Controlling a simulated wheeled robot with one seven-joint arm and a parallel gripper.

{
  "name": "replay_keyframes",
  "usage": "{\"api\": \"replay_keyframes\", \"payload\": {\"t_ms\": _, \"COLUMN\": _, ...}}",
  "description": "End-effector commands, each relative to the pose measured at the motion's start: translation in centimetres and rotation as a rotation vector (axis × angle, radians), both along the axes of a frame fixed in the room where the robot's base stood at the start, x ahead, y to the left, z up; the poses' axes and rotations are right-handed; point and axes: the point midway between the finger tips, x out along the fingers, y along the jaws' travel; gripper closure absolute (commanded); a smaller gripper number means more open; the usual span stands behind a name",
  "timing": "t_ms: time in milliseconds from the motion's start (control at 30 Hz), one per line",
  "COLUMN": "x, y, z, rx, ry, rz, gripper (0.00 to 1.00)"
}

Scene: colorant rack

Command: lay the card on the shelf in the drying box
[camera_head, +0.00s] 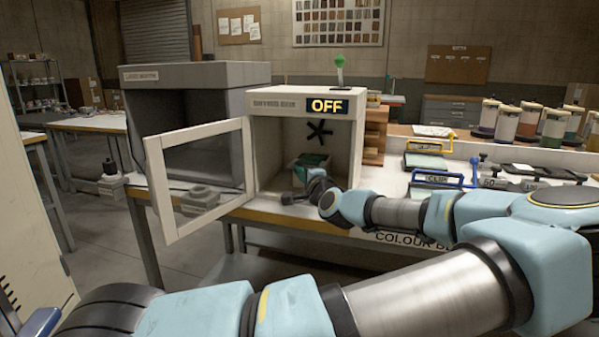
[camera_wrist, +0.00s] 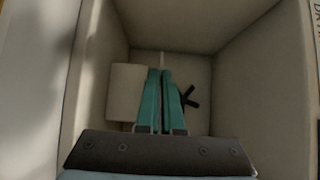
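The drying box (camera_head: 357,152) stands on the bench, lit with OFF, its door (camera_head: 157,190) swung open to the left. My gripper (camera_head: 312,160) reaches inside through the front opening. In the wrist view, its teal fingers (camera_wrist: 160,74) are close together, with the fan to their right. A thin pale strip, apparently the card (camera_wrist: 162,58) seen edge-on, shows just beyond the fingertips, between them. A pale block, apparently the shelf (camera_wrist: 122,92), lies left of the fingers, which is the low side since that picture is turned. Whether the card touches the shelf is unclear.
The box walls close around my gripper. A grey cabinet (camera_head: 200,75) stands left of the box, and the open door has a grey object (camera_head: 200,197) behind it. Framed tools (camera_head: 437,181) and lidded jars (camera_head: 505,122) stand to the right.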

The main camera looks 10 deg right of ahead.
Motion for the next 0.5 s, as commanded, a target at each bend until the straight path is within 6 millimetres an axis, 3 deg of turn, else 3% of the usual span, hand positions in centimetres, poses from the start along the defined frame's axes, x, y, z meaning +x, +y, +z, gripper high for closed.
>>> {"api": "replay_keyframes", "payload": {"t_ms": 500, "x": -0.01, "y": 0.0, "z": -0.74, "rx": 0.0, "ry": 0.0, "rz": 0.0, "gripper": 1.0}}
